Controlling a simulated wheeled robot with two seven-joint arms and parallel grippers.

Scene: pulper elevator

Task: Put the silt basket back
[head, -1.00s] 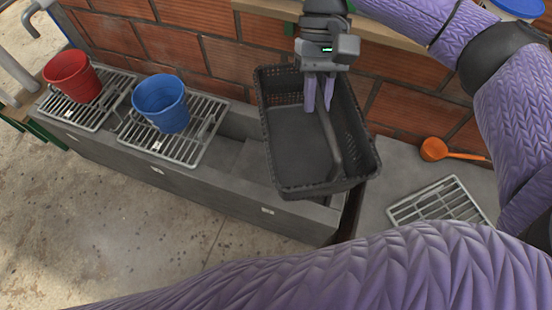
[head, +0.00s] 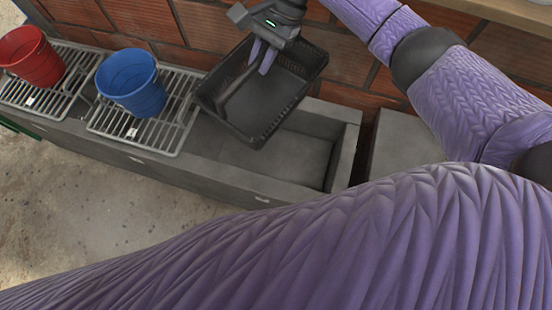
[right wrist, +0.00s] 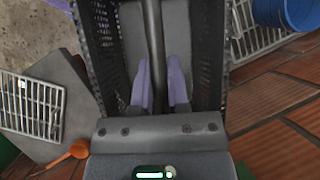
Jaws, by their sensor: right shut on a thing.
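The silt basket (head: 278,108) is a black mesh-walled tray with a bar handle (head: 238,84) across it. It hangs tilted above the grey trough (head: 262,197), over its open section and near the grates. In the right wrist view the two purple fingers (right wrist: 160,88) sit either side of the dark handle bar (right wrist: 153,45), with the basket wall (right wrist: 98,45) beyond. The trough floor is partly hidden by the basket. My left gripper is not in view.
A blue bucket (head: 132,84) and a red bucket (head: 30,57) stand on metal grates (head: 140,131) over the trough's left part. A brick wall (head: 345,55) runs close behind. An orange scoop (right wrist: 76,150) lies near another grate (right wrist: 32,107).

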